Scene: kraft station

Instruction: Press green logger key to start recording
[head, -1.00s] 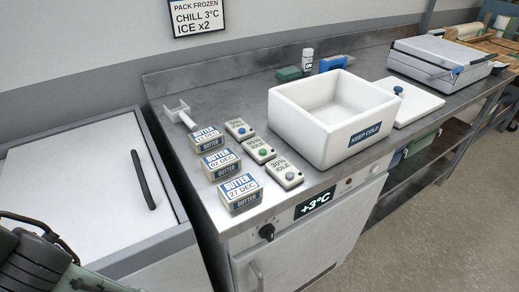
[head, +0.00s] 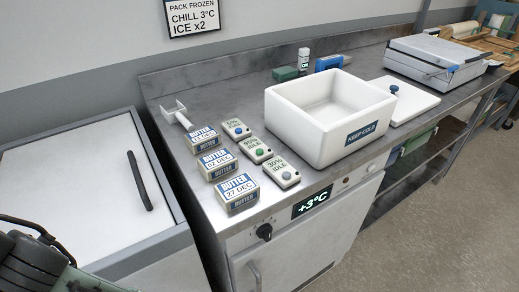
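Three small logger boxes stand in a row on the steel counter (head: 185,92) in the head view. The middle logger (head: 246,146) has a green key (head: 259,153), and its label appears to read IDLE. The far logger (head: 231,124) has a blue key (head: 238,131). The near logger (head: 273,168) has a grey key (head: 287,176), and its label also reads IDLE. A dark part of my own arm shows at the lower left, well away from the loggers. My gripper's fingertips do not show.
Several butter packs, the nearest marked 27 DEC (head: 237,190), stand just left of the loggers. A white KEEP COLD box (head: 360,115) stands to their right, its lid (head: 408,97) beyond. A white chest lid (head: 75,190) is at left. The counter's back left is mostly clear.

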